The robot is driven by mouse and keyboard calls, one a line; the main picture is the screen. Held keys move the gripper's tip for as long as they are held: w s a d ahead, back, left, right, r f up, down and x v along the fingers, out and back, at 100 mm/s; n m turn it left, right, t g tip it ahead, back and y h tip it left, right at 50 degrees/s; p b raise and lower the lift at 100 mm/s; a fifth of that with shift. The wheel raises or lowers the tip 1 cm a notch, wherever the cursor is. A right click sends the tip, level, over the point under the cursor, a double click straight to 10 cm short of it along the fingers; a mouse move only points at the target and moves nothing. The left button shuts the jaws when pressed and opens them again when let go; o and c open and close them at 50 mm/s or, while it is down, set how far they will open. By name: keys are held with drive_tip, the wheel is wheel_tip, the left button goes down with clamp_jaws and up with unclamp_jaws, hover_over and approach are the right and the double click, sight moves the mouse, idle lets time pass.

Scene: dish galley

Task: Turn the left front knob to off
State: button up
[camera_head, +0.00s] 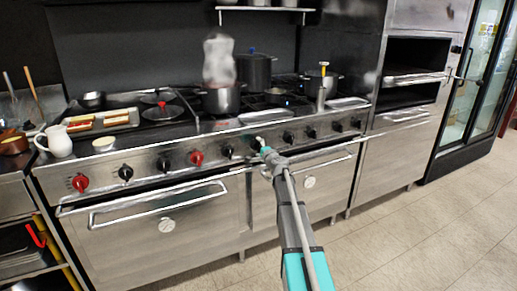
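The steel range has a front panel (144,169) with a row of several knobs. A red knob (80,183) is at the far left end, with black knobs (126,173) to its right. Another red knob (197,157) sits left of the middle, and a black knob (228,151) is just left of my gripper. More black knobs (288,137) continue to the right. My gripper (264,149) is at the middle of the panel, covering part of it. Its fingers are too small to show whether they are open or touching a knob.
A pot (221,99) with pale steam above it stands on the burners; a dark stockpot (255,71) is behind. Oven handles (160,205) stick out below the panel. A white pitcher (58,141) stands at the left. The floor (430,225) at the right is clear.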

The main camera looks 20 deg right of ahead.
drive_tip(key=shift+s, duration=0.1)
idle(0.3)
drive_tip(key=s, duration=1.1)
drive_tip(key=shift+s+d, duration=0.15)
drive_tip(key=shift+s, duration=0.25)
drive_tip(key=s+a+f+n+g+y, duration=0.2)
drive_tip(key=s+a+f+n+g, duration=0.15)
drive_tip(key=a, duration=0.45)
drive_tip(key=s+a+f+n+g+y, duration=0.25)
drive_tip(key=a+f+n, duration=0.2)
drive_tip(key=a, duration=0.35)
drive_tip(key=s+a+f+n+g+y, duration=0.1)
drive_tip(key=s+a+f+n+g, duration=0.25)
drive_tip(key=a, duration=0.45)
drive_tip(key=s+a+f+n+g+h, duration=0.2)
drive_tip(key=s+f+n+g+h, duration=0.15)
drive_tip(key=s, duration=0.65)
drive_tip(key=s+a+f+n+g+h, duration=0.25)
drive_tip(key=s+g, duration=0.25)
drive_tip(key=s, duration=0.5)
wheel_tip(320, 180, up, 27)
drive_tip(key=p, duration=2.8)
drive_tip(key=shift+w+d, duration=0.3)
drive_tip(key=shift+d, duration=0.15)
